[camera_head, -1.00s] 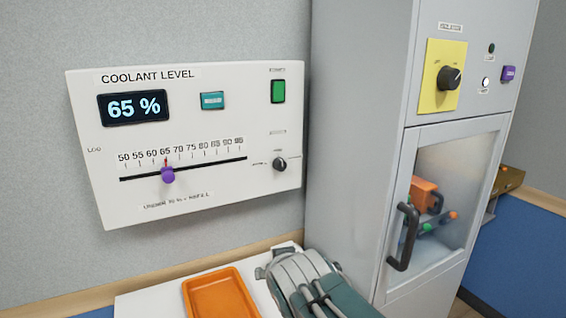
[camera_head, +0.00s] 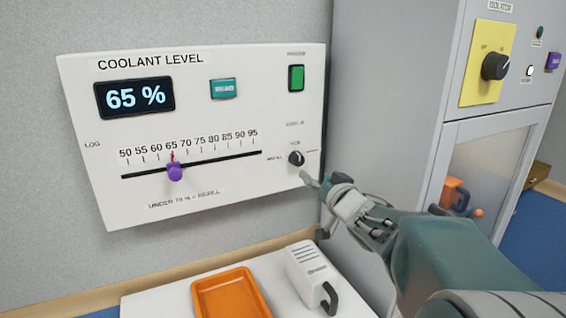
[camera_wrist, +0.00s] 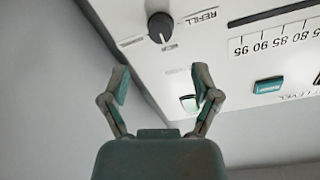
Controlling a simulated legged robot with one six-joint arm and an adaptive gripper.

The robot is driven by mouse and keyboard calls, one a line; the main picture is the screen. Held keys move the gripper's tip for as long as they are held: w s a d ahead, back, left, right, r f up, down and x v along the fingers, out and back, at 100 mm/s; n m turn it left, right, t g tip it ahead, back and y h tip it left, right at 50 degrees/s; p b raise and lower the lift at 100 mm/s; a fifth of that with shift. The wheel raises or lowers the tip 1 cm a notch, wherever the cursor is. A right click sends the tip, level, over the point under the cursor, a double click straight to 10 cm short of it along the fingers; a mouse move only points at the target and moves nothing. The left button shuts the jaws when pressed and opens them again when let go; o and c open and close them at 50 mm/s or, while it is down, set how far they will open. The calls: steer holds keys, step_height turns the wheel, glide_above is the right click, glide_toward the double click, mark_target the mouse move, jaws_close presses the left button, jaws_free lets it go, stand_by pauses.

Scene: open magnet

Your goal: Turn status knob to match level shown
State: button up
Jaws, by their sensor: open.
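The status knob (camera_head: 296,158) is a small black dial at the lower right of the white coolant panel (camera_head: 225,130). It also shows at the top of the wrist view (camera_wrist: 161,27), with a pale pointer mark and a REFILL label beside it. The display (camera_head: 135,98) reads 65 %. The purple slider (camera_head: 175,171) stands near 65 on the scale, and a small print line under it mentions refill. My gripper (camera_head: 314,179) is just below and right of the knob, apart from it. In the wrist view my gripper (camera_wrist: 164,82) is open and empty, with the knob beyond its fingertips.
A grey cabinet (camera_head: 385,80) with a yellow isolator plate (camera_head: 487,62) stands at the right. Below the panel, a white shelf (camera_head: 165,300) holds an orange tray (camera_head: 232,270) and a white handled box (camera_head: 310,268). A green switch (camera_head: 296,78) sits above the knob.

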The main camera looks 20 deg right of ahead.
mark_target(299, 162)
steer(key=w, duration=0.8)
steer(key=shift+w, duration=0.2)
steer(key=shift+c, duration=0.3)
jaws_close()
